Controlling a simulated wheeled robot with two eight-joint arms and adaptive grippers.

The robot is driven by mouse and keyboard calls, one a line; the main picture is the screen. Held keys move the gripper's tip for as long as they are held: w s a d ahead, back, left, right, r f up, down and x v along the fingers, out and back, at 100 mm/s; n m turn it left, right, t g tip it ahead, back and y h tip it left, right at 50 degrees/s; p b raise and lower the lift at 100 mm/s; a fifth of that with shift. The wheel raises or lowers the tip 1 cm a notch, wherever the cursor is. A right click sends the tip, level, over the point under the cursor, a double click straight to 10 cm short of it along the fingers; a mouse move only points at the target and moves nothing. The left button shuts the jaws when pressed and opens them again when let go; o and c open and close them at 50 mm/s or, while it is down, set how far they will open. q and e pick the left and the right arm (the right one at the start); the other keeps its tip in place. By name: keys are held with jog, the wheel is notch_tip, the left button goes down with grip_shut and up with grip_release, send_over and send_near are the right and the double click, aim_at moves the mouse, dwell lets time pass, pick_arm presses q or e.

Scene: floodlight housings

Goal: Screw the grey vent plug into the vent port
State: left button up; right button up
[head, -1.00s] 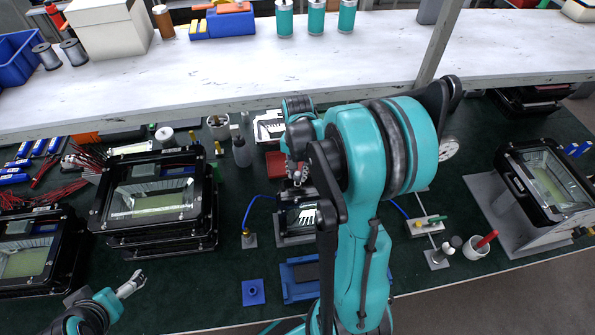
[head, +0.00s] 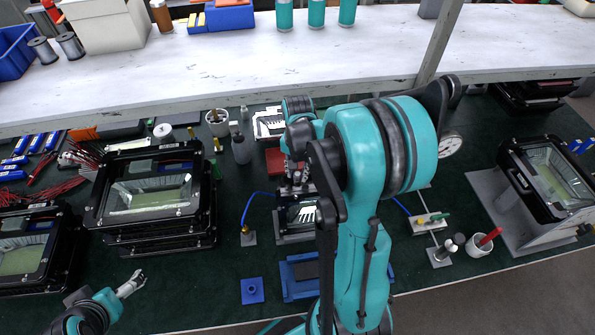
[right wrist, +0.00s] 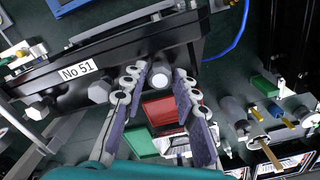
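In the right wrist view, the grey vent plug (right wrist: 158,77) is a round grey piece between my right gripper's fingertips (right wrist: 161,74). It lies against or just in front of the black housing wall (right wrist: 125,55) labelled No 51. The vent port itself is hidden behind it, so I cannot tell how far in it sits. The pads are close on both sides, but firm contact is unclear. In the head view, my right gripper (head: 297,184) is over the housing (head: 300,213), partly hidden by my arm. My left gripper (head: 131,284) is at lower left, away from the housing; its fingers are too small to read.
Stacked housings (head: 150,195) stand to the left, another housing (head: 548,180) on a stand at right. A red box (head: 273,160) lies behind the work spot. A blue cable (head: 250,205) runs beside it. A blue block (head: 252,290) and blue tray (head: 298,290) are in front.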

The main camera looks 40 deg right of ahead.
aim_at(297, 174)
jog(key=shift+o, duration=1)
jog(key=shift+r, duration=0.1)
notch_tip(297, 174, up, 12)
jog(key=s+a+f+n+t+b, duration=0.3)
jog(key=a+f+n+b, duration=0.3)
jog(key=a+f+b, duration=0.3)
jog(key=s+a+f+n+t+b, duration=0.4)
jog(key=a+f+n+b, duration=0.1)
jog(key=a+f+b, duration=0.4)
jog(key=shift+s+f+n, duration=0.25)
jog(key=shift+f+n, duration=0.15)
jog(key=shift+f, duration=0.05)
jog(key=shift+a, duration=0.1)
